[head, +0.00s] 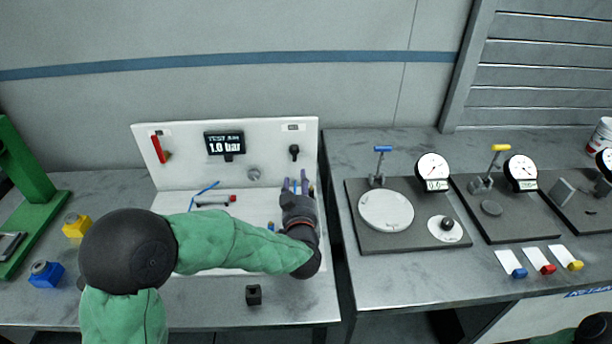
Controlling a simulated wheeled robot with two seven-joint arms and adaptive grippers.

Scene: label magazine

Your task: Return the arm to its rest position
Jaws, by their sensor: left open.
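My left arm reaches in from the lower left in a green sleeve. My left gripper (296,186) is open at the right end of the white test panel's base, with its purple-tipped fingers pointing away from me. Small blue pieces show close beside the fingers, and I cannot tell whether they touch. The forearm hides much of the white base. My right gripper is not in view; only a bit of green sleeve and a dark joint show at the lower right corner.
The white panel (185,140) carries a display (224,144) reading 1.0 bar. A black block (253,295) lies near the left bench's front edge. Yellow (76,226) and blue (46,274) blocks stand at the left. Gauge fixtures (375,238) fill the right bench, across a gap.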

